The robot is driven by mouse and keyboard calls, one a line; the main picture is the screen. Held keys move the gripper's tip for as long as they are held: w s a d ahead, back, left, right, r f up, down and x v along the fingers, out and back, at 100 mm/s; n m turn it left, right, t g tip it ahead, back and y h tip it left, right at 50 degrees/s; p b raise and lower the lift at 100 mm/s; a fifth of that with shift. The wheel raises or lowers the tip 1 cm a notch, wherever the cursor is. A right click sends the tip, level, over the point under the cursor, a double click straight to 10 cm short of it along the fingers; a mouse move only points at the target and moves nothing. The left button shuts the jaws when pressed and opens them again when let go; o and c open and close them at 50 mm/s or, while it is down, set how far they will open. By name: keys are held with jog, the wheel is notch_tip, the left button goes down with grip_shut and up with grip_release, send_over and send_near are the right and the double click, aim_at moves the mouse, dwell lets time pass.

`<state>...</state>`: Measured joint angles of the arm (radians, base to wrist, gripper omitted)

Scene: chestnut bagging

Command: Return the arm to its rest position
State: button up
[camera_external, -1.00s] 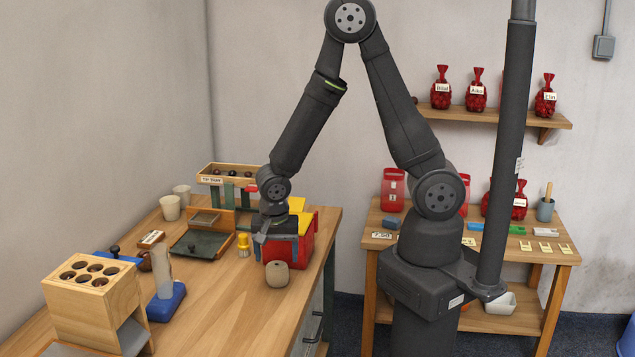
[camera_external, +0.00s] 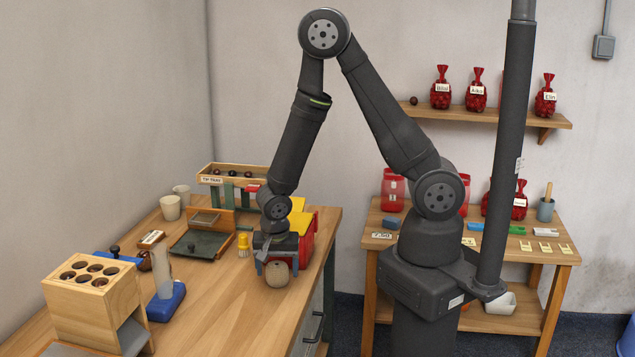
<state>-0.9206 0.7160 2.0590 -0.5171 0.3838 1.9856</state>
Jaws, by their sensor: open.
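My gripper (camera_external: 277,268) points down over the workbench (camera_external: 215,315), its open fingers on either side of a round tan-brown object (camera_external: 277,275) near the bench's right edge. I cannot tell whether the fingers touch that object. A red bin (camera_external: 304,240) with a yellow part (camera_external: 298,222) stands just behind my gripper and is partly hidden by it. My arm rises from its base on the right, bends at a high elbow and comes down to the bench.
A yellow-capped jar (camera_external: 243,245) stands close to the left of my gripper. A wooden block with holes (camera_external: 92,300), a blue-based stand (camera_external: 167,302) and a dark green tray (camera_external: 202,243) are further left. The front bench middle is clear. A shelf (camera_external: 490,117) holds red bags.

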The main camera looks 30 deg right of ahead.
jog(key=shift+f, duration=0.2)
notch_tip(320, 180, up, 11)
jog(key=s+a, duration=0.1)
jog(key=s, duration=0.1)
jog(key=f, duration=0.3)
jog(key=w+f, duration=0.1)
jog(key=f, duration=0.3)
jog(key=w+d+f, duration=0.1)
jog(key=f, duration=0.3)
jog(key=shift+f, duration=0.15)
jog(key=shift+r, duration=0.25)
notch_tip(320, 180, up, 20)
jog(key=w+d+m, duration=0.2)
jog(key=w+d, duration=0.6)
jog(key=w, duration=0.2)
jog(key=shift+r, duration=0.35)
jog(key=shift+s, duration=0.1)
